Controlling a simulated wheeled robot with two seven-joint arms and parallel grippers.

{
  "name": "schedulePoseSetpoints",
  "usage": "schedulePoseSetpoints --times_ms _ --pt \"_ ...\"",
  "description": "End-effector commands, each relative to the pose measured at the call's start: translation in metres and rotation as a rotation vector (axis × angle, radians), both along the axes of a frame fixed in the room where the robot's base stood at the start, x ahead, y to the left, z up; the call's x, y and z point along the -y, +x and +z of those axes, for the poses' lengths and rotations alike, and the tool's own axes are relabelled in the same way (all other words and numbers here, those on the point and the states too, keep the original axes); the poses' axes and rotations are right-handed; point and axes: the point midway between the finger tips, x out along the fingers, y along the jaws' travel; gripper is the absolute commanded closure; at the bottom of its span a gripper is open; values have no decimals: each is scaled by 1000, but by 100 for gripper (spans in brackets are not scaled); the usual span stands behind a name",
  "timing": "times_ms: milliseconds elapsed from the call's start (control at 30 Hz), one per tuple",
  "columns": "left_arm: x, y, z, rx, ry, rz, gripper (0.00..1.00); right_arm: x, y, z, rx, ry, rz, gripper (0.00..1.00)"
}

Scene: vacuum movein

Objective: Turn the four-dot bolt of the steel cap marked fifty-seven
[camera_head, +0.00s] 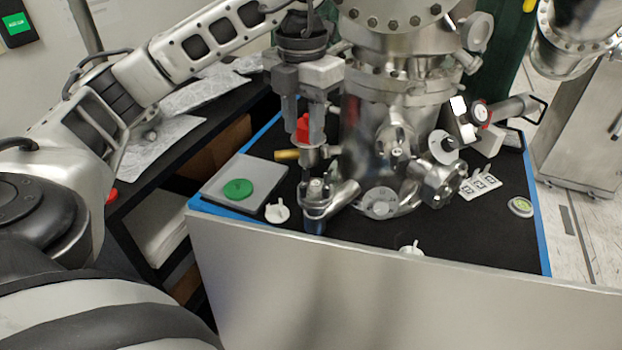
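My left gripper (303,130) points down over the front left of the vacuum chamber (365,140). Its two fingers close on either side of a red-handled tool (303,125), whose dark shaft seems to run down toward a flanged steel cap (316,188) on a short port. I cannot tell whether the tip touches a bolt. Other steel caps show at the chamber's foot (380,203) and right side (441,182). The number fifty-seven and the bolt dots are too small to read. My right gripper is not in view.
A grey plate with a green disc (238,189) lies at the left on the black table top (365,228). White tags (277,211) (411,248), a label strip (480,184) and a round level (521,206) lie around the chamber. The front of the table top is mostly free.

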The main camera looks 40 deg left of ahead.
Motion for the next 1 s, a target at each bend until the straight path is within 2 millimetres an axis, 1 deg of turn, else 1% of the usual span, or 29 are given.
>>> schedulePoseSetpoints --times_ms 167,333,367,400,600,700,800,1000 --pt "0 -1 -20 1 -3 7 65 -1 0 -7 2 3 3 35" --pt "1 -2 -55 -3 -3 6 65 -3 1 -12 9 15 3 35" --pt "0 -2 -58 -3 -1 7 65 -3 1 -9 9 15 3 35" --pt "0 -2 -65 -3 0 7 65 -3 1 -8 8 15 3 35" --pt "0 -2 -99 -1 0 6 65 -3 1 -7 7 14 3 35" --pt "0 -1 -109 1 -1 6 65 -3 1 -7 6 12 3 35" --pt "0 -1 -116 3 -1 6 65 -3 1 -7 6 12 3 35" --pt "0 -1 -118 4 -1 6 65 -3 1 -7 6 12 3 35"
